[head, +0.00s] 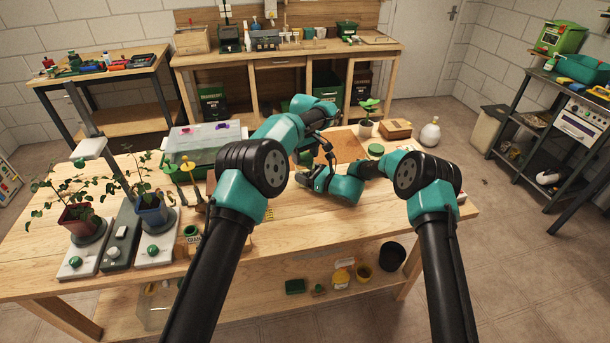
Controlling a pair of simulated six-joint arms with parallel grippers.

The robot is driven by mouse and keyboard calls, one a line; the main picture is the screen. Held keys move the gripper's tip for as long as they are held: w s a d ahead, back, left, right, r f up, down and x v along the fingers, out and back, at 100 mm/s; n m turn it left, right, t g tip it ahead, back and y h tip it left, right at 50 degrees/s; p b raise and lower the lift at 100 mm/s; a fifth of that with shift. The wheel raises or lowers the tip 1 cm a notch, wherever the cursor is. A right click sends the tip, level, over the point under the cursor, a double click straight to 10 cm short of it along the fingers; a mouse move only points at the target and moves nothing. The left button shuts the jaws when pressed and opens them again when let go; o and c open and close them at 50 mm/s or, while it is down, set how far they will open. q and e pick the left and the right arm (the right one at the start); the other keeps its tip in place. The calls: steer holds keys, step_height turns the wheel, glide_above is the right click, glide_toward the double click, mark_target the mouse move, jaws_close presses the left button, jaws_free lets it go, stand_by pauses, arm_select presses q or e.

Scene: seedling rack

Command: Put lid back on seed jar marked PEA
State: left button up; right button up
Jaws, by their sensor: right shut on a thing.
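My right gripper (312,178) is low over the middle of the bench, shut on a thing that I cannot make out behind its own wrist. My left gripper (328,132) is further back, and its fingers are too small and covered to tell open from shut. A round green lid or lidded jar top (375,149) shows right of the grippers, behind my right forearm. A small open-looking pot or jar (192,232) with a partly readable label stands at the front left. I cannot read PEA on anything, and the arms hide part of the bench middle.
A clear-covered propagator (205,143) stands at the back left of the bench. Two potted seedlings (75,220) (152,212) stand at the left.

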arm_select(q)
steer(key=c, duration=0.6)
steer(key=m, duration=0.6)
steer(key=shift+m, duration=0.4)
steer(key=m, duration=1.2)
steer(key=o, duration=1.1)
steer(key=shift+r, duration=0.1)
step_height(320, 180, up, 12)
steer(key=shift+f, duration=0.1)
